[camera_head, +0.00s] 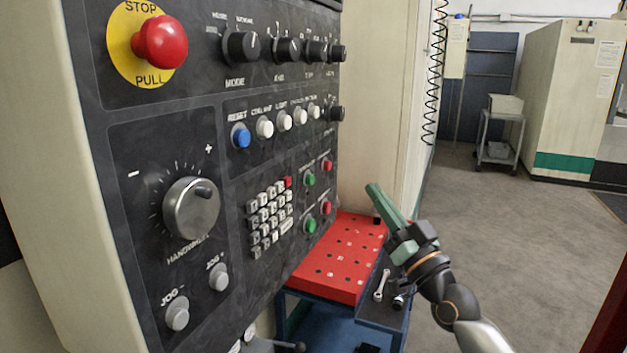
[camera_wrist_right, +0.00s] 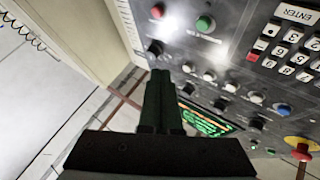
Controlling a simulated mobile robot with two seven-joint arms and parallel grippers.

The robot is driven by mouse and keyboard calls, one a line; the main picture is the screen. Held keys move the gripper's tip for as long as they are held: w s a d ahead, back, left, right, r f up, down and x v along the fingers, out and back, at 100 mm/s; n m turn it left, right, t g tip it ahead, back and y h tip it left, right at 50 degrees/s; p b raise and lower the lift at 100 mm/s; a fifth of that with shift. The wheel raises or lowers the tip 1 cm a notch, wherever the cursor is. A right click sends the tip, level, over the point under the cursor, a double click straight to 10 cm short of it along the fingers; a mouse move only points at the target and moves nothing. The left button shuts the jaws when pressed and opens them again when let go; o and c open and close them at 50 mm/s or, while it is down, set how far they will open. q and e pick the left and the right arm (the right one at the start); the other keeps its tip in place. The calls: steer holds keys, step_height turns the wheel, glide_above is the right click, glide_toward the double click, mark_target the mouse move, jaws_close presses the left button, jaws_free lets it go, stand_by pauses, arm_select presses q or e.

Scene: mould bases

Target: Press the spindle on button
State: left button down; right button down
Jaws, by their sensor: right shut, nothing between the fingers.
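The control panel (camera_head: 225,120) stands upright at the left in the head view. Two green buttons, an upper one (camera_head: 310,180) and a lower one (camera_head: 310,225), sit near its right edge, each beside a red button. Their labels are too small to read, so I cannot tell which is spindle on. My right gripper (camera_head: 373,190) is shut and empty, to the right of these buttons and apart from the panel. In the right wrist view its green fingers (camera_wrist_right: 160,78) lie together, with a green button (camera_wrist_right: 205,23) above and to their right. My left gripper is out of view.
A red emergency stop (camera_head: 162,42) and a handwheel (camera_head: 191,208) stick out from the panel. A keypad (camera_head: 268,215) lies left of the green buttons. A red plate (camera_head: 340,265) on a blue cart is below, with a wrench (camera_head: 382,285). The floor at right is open.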

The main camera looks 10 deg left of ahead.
mark_target(310, 179)
steer(key=w+a, duration=0.2)
steer(key=a, duration=0.6)
steer(key=shift+w+a+b, duration=0.15)
steer(key=shift+w+b, duration=0.2)
steer(key=shift+a, duration=0.1)
stand_by(1.7)
steer(key=shift+w+a, duration=0.15)
steer(key=shift+a, duration=0.15)
